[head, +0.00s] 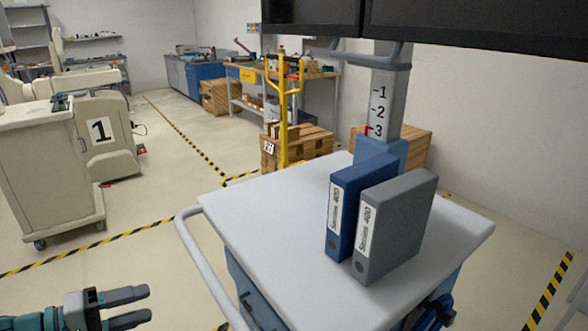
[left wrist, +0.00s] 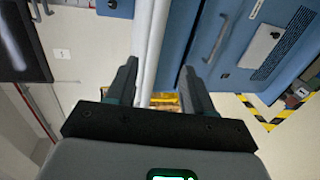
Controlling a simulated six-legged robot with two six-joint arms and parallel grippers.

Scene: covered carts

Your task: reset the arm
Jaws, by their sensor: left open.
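My left gripper (head: 142,304) is at the bottom left of the head view. Its two dark fingers are apart with nothing held, left of the cart's handle. In the left wrist view the open fingers (left wrist: 159,82) point at the blue cart body, and a white rail (left wrist: 151,45) runs through the gap between them. The head view shows the fingers apart from the handle rail (head: 200,268). The white-topped cart (head: 265,215) fills the centre. My right gripper is not seen.
A blue binder (head: 345,207) and a grey binder (head: 398,222) stand upright on the cart top. A beige cabinet marked 1 (head: 102,135) stands at left. A yellow hand truck (head: 284,100) and wooden crates are behind.

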